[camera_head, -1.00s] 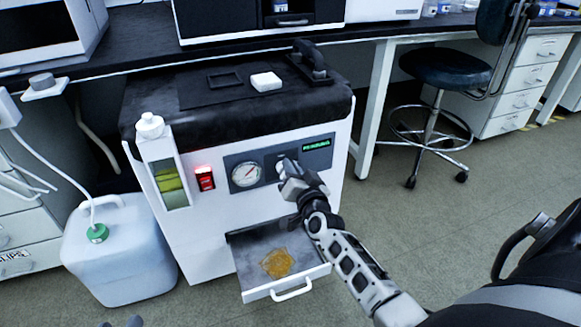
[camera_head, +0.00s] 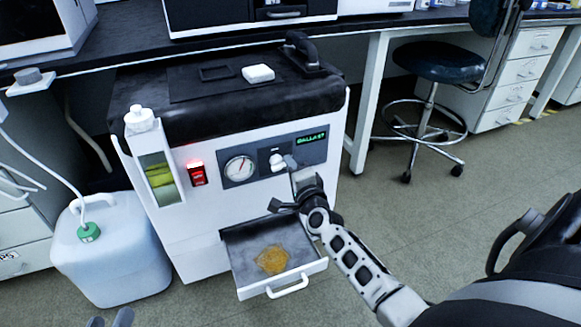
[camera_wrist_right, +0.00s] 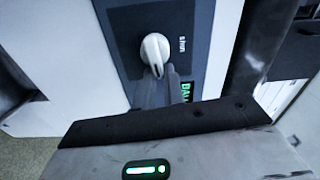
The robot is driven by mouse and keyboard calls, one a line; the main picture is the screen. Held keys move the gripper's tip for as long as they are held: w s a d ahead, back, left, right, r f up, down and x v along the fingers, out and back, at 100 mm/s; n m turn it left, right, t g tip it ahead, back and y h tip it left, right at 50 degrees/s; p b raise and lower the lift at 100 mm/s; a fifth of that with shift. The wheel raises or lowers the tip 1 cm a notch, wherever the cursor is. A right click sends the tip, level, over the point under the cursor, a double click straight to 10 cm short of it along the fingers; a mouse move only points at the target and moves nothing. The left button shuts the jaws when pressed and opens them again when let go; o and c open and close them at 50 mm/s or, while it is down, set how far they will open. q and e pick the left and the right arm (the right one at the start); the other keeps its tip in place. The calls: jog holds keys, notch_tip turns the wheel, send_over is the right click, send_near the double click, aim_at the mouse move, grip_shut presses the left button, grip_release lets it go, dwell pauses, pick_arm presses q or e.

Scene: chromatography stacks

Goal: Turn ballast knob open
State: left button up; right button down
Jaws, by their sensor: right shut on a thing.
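The white ballast knob (camera_head: 278,161) is on the dark panel of the white pump unit, between the round gauge (camera_head: 240,169) and a green-lit display (camera_head: 311,141) that reads BALLAST. In the right wrist view the knob (camera_wrist_right: 155,48) has its pointed end toward my fingers. My right gripper (camera_head: 295,172) is at the knob's right side; its fingers (camera_wrist_right: 160,88) are shut at the knob's pointed end, and the exact contact is hard to see.
An open drawer tray (camera_head: 245,285) with an amber puddle juts out below the panel. A lit red switch (camera_head: 197,173) is left of the gauge. A white canister (camera_head: 105,260) stands at left. A stool (camera_head: 440,62) stands at right on open floor.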

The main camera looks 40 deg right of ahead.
jog(key=shift+a+f+m, duration=0.5)
jog(key=shift+a, duration=0.1)
jog(key=shift+r, duration=0.1)
jog(key=c, duration=1.5)
grip_release()
jog(key=shift+r, duration=0.1)
jog(key=shift+d, duration=0.1)
jog(key=shift+d+r, duration=0.1)
pick_arm(q)
jog(key=shift+s+a+f+m+g+y+p, duration=0.2)
jog(key=shift+a+f+m+g+y+p, duration=0.35)
jog(key=shift+p, duration=0.9)
pick_arm(e)
jog(key=shift+v, duration=7.95)
